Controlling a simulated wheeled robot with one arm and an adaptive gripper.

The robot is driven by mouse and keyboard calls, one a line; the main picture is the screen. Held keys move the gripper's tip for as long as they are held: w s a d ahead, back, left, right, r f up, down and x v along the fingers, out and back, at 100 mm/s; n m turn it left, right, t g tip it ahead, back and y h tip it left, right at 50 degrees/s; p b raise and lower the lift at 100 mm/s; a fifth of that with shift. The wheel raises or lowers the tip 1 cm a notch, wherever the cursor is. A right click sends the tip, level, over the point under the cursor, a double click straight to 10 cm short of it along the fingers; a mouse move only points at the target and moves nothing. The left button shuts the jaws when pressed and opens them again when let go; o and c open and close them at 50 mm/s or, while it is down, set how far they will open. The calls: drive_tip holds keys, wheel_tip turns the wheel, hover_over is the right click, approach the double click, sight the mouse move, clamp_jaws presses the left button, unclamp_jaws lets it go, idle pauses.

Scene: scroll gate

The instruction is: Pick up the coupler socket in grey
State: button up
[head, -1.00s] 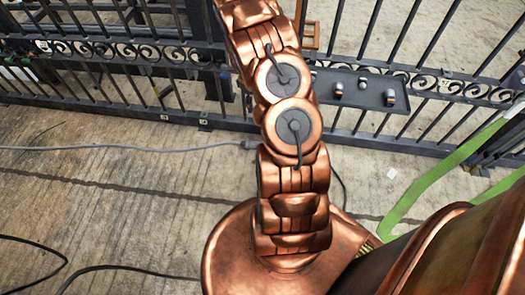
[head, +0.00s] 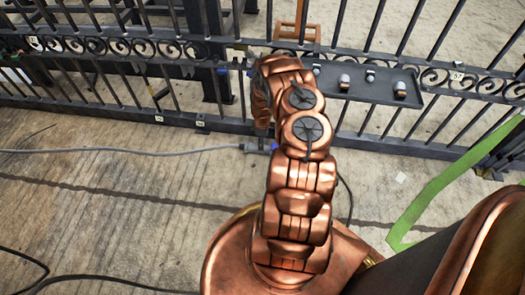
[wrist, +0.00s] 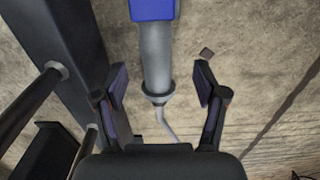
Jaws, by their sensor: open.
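The coupler socket (head: 256,147) is a grey cylinder with a blue end, at the foot of the gate in the head view. A grey cable runs left from it. In the wrist view the grey body (wrist: 157,55) stands upright in the picture, its blue part at the top edge and its cable below. My gripper (wrist: 160,75) is open, with one finger on each side of the grey body and visible gaps on both sides. I cannot tell how far above it the fingers are. In the head view my arm hides most of the gripper.
A dark scrollwork gate (head: 150,50) crosses the back. A dark shelf (head: 385,93) on it holds several small fittings. A dark post (wrist: 65,50) stands close left of my gripper in the wrist view. A green strip (head: 440,185) is at right. Floor at left is mostly clear.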

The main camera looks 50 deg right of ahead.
drive_tip(key=shift+w+d+f+b, duration=0.1)
drive_tip(key=shift+f+b, duration=0.85)
drive_tip(key=shift+f, duration=0.8)
drive_tip(key=shift+d+f+b, duration=0.1)
drive_tip(key=shift+f+b, duration=0.8)
drive_tip(key=shift+f, duration=0.8)
drive_tip(key=shift+r, duration=0.1)
clamp_jaws()
drive_tip(key=shift+r, duration=0.15)
drive_tip(key=shift+r+p, duration=0.35)
drive_tip(key=shift+p, duration=0.05)
drive_tip(key=r+p, duration=0.2)
drive_tip(key=r, duration=0.1)
drive_tip(key=shift+s+a+r, duration=0.1)
drive_tip(key=shift+s+a, duration=0.05)
drive_tip(key=shift+s, duration=0.05)
drive_tip(key=s+a+p, duration=0.6)
drive_tip(key=s+a, duration=0.1)
drive_tip(key=s+a+r+p, duration=0.1)
drive_tip(key=s+a+p, duration=0.2)
drive_tip(key=s, duration=0.1)
drive_tip(key=shift+s+a, duration=0.15)
drive_tip(key=shift+w+d+r+m, duration=0.15)
drive_tip(key=shift+w+d+r, duration=0.1)
drive_tip(key=shift+w+r, duration=0.35)
drive_tip(key=shift+w+d+r+m, duration=0.15)
drive_tip(key=shift+w+d+r, duration=0.05)
drive_tip(key=shift+w+r, duration=0.4)
